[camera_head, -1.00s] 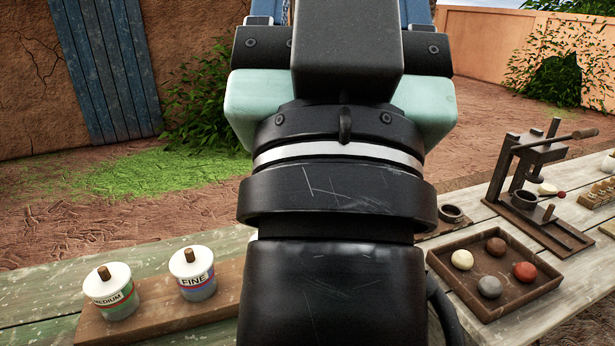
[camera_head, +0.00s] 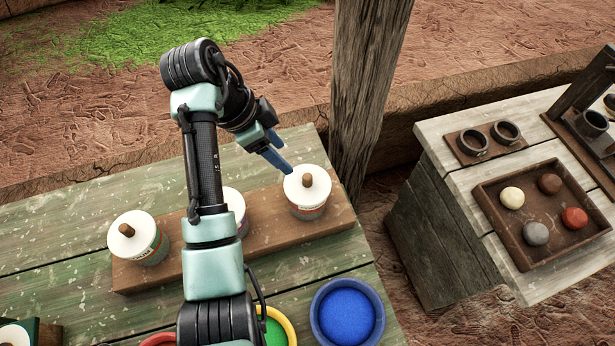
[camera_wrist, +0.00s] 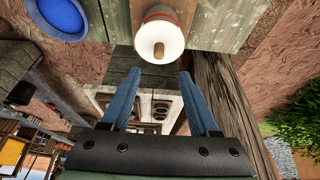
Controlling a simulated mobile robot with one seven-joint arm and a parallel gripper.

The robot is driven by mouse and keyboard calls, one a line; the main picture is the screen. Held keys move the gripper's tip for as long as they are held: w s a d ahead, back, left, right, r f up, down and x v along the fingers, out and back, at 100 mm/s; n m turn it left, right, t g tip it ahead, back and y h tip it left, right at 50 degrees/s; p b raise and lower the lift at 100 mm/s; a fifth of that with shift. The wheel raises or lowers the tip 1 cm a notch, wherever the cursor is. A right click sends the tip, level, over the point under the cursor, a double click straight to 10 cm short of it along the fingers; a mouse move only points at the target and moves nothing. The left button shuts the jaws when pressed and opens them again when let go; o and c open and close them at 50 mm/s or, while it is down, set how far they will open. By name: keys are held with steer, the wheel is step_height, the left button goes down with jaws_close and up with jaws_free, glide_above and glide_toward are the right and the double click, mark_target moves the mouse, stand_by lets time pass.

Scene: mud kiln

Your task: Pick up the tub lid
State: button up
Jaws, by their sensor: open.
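A tub with a white lid and brown knob (camera_head: 306,185) stands at the right end of a brown wooden board (camera_head: 270,229). Two more white-lidded tubs stand on the board: one at the left end (camera_head: 137,237), and one in the middle (camera_head: 236,208) mostly hidden behind my arm. My gripper (camera_head: 286,170), with blue fingers, is open and empty just beside the right tub's lid, at its upper left. In the wrist view the white lid (camera_wrist: 159,34) shows ahead of the open fingertips (camera_wrist: 161,75), apart from them.
Bowls of blue (camera_head: 347,312) and green powder (camera_head: 275,332) stand at the front of the green table. A wooden post (camera_head: 365,90) rises close behind the right tub. A second table to the right holds a tray (camera_head: 487,215) of several balls.

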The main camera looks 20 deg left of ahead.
steer(key=p, duration=0.1)
glide_above(306, 176)
steer(key=s+a, duration=0.2)
step_height(306, 176, down, 5)
steer(key=shift+w+a+f, duration=0.1)
steer(key=shift+w+f, duration=0.05)
steer(key=shift+f, duration=0.05)
steer(key=shift+p+x, duration=0.8)
steer(key=shift+x, duration=2.2)
steer(key=shift+w, duration=0.1)
jaws_close()
